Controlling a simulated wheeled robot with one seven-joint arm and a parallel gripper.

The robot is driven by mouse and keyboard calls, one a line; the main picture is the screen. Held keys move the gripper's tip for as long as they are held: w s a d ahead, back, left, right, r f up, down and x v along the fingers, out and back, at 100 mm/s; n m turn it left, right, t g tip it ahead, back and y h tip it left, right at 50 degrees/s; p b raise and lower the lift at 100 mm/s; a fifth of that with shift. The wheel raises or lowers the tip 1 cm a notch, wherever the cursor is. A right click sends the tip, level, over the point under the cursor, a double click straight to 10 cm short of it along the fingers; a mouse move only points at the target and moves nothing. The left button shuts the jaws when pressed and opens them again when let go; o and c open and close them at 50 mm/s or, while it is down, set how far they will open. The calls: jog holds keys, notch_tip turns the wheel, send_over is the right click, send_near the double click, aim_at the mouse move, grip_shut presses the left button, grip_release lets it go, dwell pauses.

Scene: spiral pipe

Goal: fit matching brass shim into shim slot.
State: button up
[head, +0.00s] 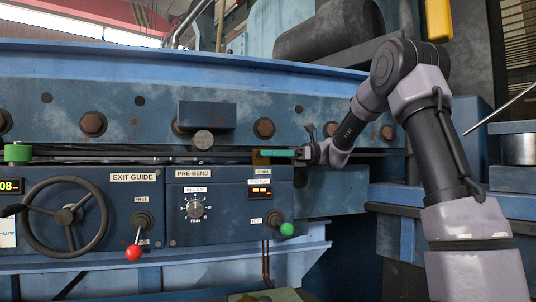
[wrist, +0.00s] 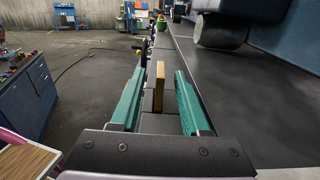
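A brass shim (wrist: 159,88) stands upright between the two teal fingers of my gripper (wrist: 159,72) in the wrist view. A gap shows on each side of it, so the fingers are open and do not appear to touch it. In the head view my gripper (head: 280,153) points left along the ledge above the pre-bend panel, with the shim (head: 260,157) just beyond its fingertips. The shim stands above a small label that seems to read SHIM. The slot itself cannot be made out, and I cannot tell whether the shim's lower edge is seated.
The blue machine beam (head: 330,118) with large bolts rises behind the ledge. Below are a handwheel (head: 68,213), a red-knobbed lever (head: 134,250) and a green knob (head: 287,229). A green cylinder (head: 17,153) stands at the far left. A blue cabinet (wrist: 30,100) shows at left in the wrist view.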

jog(key=v, duration=1)
jog(key=shift+d, duration=0.4)
jog(key=shift+f, duration=0.1)
